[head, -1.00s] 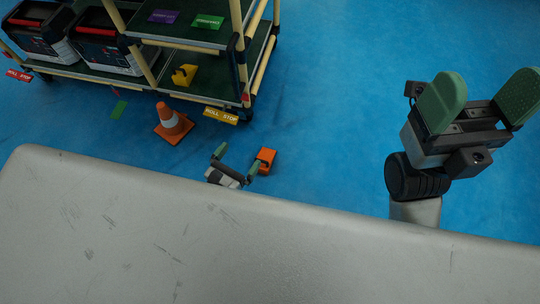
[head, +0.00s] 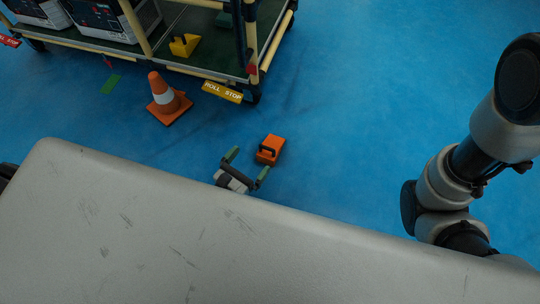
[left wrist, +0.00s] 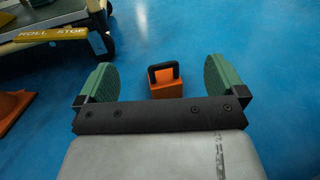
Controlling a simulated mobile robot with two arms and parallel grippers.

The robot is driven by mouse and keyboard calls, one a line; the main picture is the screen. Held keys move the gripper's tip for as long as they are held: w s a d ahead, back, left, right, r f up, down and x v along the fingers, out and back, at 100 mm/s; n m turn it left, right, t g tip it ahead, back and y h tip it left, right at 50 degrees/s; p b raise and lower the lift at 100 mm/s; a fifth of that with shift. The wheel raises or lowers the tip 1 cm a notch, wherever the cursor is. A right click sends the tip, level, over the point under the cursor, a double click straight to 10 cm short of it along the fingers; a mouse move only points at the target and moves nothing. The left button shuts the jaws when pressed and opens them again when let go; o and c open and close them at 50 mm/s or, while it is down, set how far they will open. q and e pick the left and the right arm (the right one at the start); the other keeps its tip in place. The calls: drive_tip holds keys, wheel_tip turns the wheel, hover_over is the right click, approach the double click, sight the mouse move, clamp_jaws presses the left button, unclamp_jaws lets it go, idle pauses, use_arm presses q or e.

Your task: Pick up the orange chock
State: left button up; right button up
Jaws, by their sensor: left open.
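The orange chock (head: 270,152) with a black handle rests on the blue floor. My left gripper (head: 248,163) is open beside it, low over the floor. In the left wrist view the chock (left wrist: 166,90) shows between the two green finger pads of my left gripper (left wrist: 159,77), a little beyond them, with its black handle on top. Clear gaps of blue floor show on both sides of it, so the fingers do not touch it. My right arm shows at the right of the head view, but its gripper is out of the picture.
An orange and white cone (head: 166,98) stands left of the chock. Behind it is a rack (head: 150,63) with a yellow chock (head: 184,45) on its shelf and a ROLL STOP sign (head: 222,92). Floor right of the chock is clear. My grey base fills the foreground.

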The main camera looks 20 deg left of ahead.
use_arm(q)
drive_tip(key=f+b, duration=0.1)
drive_tip(key=f, duration=0.1)
drive_tip(key=b, duration=0.5)
approach(265, 156)
drive_tip(key=shift+x, duration=1.2)
drive_tip(key=shift+w+d+r, duration=0.1)
drive_tip(key=shift+w, duration=0.35)
drive_tip(key=b+x, duration=0.3)
drive_tip(key=x, duration=0.3)
drive_tip(key=shift+w+d, duration=0.1)
drive_tip(key=shift+w, duration=0.2)
drive_tip(key=shift+r, duration=0.1)
drive_tip(key=c, duration=1.2)
